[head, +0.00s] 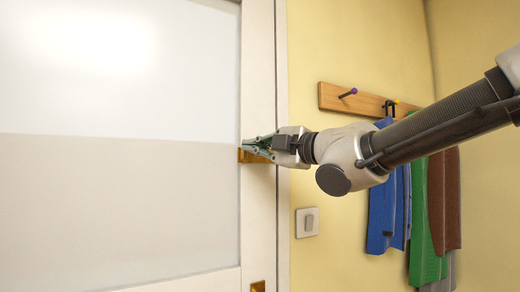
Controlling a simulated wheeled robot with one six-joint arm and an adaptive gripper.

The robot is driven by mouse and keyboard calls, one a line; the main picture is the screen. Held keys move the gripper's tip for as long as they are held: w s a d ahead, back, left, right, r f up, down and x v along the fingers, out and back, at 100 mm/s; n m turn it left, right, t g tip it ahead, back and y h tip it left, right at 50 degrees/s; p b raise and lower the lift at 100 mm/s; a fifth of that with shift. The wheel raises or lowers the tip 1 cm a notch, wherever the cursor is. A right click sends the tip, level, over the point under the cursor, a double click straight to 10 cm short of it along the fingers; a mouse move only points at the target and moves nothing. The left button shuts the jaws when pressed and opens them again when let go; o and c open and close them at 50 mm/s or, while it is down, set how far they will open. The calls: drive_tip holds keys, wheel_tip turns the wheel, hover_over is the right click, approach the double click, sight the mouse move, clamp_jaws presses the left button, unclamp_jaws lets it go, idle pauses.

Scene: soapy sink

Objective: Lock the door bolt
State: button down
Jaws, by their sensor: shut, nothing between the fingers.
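The white door (110,215) with a large pale panel fills the left of the head view. A brass-coloured fitting (252,158), which looks like the door bolt, sits on the door's right edge strip at mid height. My gripper (246,145) reaches in from the right, with its fingers shut and empty just above the fitting. The fingers hide the fitting's upper part. I cannot tell whether they touch it, nor how far the bolt is slid.
Another brass piece (258,287) shows lower on the door edge, cut off by the frame. A light switch (307,222) is on the yellow wall. A wooden peg rail (360,103) with blue, green and brown cloths hangs behind my arm.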

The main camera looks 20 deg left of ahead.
drive_tip(key=s+v, duration=0.1)
drive_tip(key=v, duration=0.8)
drive_tip(key=shift+s+d, duration=0.15)
drive_tip(key=shift+d, duration=0.05)
drive_tip(key=shift+r, duration=0.1)
